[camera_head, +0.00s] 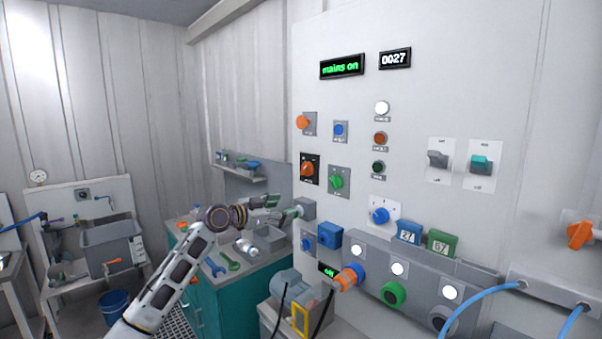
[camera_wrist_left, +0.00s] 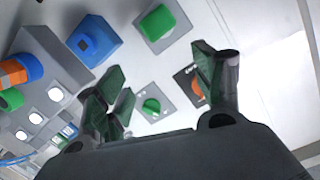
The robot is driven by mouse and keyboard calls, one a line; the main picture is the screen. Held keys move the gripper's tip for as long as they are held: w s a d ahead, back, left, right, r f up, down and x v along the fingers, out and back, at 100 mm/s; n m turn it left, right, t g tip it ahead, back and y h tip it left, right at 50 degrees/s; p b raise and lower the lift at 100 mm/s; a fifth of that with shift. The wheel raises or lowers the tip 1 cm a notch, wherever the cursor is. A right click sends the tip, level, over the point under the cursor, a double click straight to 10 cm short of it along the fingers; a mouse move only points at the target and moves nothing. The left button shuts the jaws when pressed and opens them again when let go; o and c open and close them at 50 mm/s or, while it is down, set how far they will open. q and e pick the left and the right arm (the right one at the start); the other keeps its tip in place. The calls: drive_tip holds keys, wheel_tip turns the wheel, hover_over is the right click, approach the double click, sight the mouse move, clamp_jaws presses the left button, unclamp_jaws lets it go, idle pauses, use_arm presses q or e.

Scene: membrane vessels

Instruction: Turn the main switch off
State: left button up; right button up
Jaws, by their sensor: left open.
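The panel holds an orange rotary knob on a black plate (camera_head: 308,168), which looks like the main switch. A green "mains on" display (camera_head: 342,66) is lit above it. My left gripper (camera_head: 278,208) is open and empty, below and to the left of that knob, in front of the panel. In the left wrist view the fingers of my left gripper (camera_wrist_left: 160,68) are spread apart. The orange knob (camera_wrist_left: 197,88) is partly hidden behind the right finger there. A green knob (camera_wrist_left: 151,106) shows between the fingers. My right gripper is not in view.
A second orange knob (camera_head: 303,122) sits higher on the panel. A teal bench (camera_head: 215,290) with tools stands below my arm.

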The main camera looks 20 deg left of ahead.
use_arm(q)
drive_tip(key=a+r+t, duration=0.1)
drive_tip(key=a+r, duration=0.2)
drive_tip(key=r, duration=0.7)
drive_tip(key=shift+a+m+h, duration=0.15)
drive_tip(key=shift+m+h, duration=0.25)
drive_tip(key=shift+w, duration=0.1)
